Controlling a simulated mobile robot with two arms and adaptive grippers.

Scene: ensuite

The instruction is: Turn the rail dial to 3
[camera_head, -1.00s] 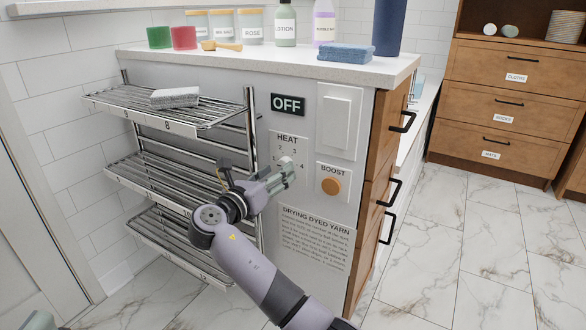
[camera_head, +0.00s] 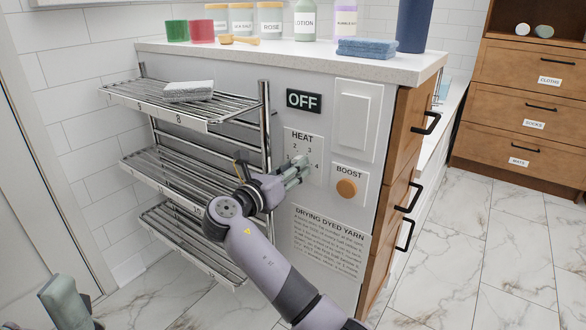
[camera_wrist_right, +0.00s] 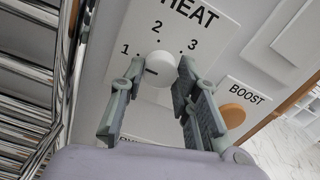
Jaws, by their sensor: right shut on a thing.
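The rail dial (camera_wrist_right: 159,68) is a round white knob on the HEAT plate (camera_head: 304,145). In the right wrist view it sits between my right gripper's (camera_wrist_right: 155,84) fingers, which are shut on it. A short dark mark shows on the left part of its face; I cannot tell exactly which number it points to. The numbers 1, 2 and 3 are visible around it, and 3 (camera_wrist_right: 193,45) is at its upper right. In the head view my right gripper (camera_head: 299,169) covers much of the dial. My left gripper (camera_head: 66,302) is at the lower left, away from the panel.
A black OFF sign (camera_head: 304,100) is above the HEAT plate, and an orange BOOST button (camera_head: 347,189) is right of it. Wooden drawers are at the right.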

